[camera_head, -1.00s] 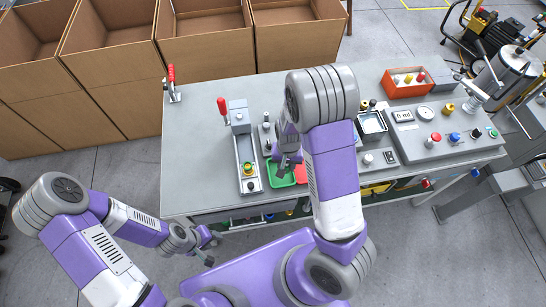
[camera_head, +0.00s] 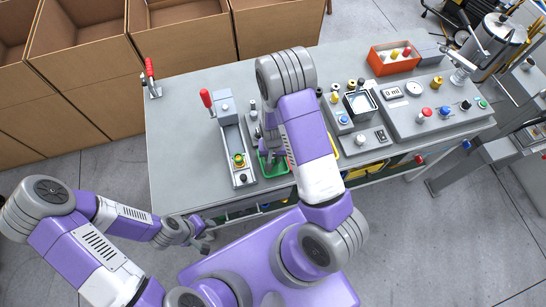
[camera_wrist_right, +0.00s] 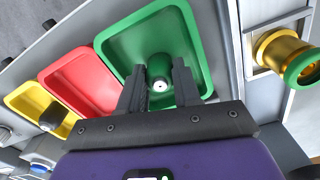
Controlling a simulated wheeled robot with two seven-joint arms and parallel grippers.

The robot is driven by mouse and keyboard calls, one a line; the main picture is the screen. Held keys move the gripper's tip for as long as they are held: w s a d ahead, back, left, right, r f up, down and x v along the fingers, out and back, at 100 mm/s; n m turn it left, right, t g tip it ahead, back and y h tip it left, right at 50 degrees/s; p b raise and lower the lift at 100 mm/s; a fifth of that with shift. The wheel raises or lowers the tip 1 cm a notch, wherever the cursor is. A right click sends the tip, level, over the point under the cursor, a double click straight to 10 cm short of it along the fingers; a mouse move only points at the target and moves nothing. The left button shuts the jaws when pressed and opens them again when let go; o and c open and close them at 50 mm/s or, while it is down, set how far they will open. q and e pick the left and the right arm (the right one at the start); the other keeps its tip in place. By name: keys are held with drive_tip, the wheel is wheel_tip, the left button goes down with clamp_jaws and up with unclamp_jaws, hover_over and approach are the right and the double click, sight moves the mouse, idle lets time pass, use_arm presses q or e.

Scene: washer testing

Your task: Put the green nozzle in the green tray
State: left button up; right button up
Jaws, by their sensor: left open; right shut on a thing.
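The green tray (camera_wrist_right: 119,43) lies under my right gripper in the right wrist view; part of its rim shows in the head view (camera_head: 283,169). My right gripper (camera_wrist_right: 160,82) is shut on the green nozzle (camera_wrist_right: 159,68), a short green cylinder with a pale end and a dark hole. The nozzle is inside the outline of the tray; I cannot tell whether it touches the floor. In the head view my right gripper (camera_head: 268,158) is partly covered by my own arm. My left gripper (camera_head: 204,243) is open and empty, off the table's front edge.
A fixture with a red lever (camera_head: 206,98) and a gold-green fitting (camera_head: 239,161) stands left of the tray. An orange bin (camera_head: 395,67) is at back right.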

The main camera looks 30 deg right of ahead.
drive_tip(key=shift+f, duration=0.2)
drive_tip(key=o, duration=1.1)
drive_tip(key=shift+c, duration=0.2)
drive_tip(key=shift+r, duration=0.15)
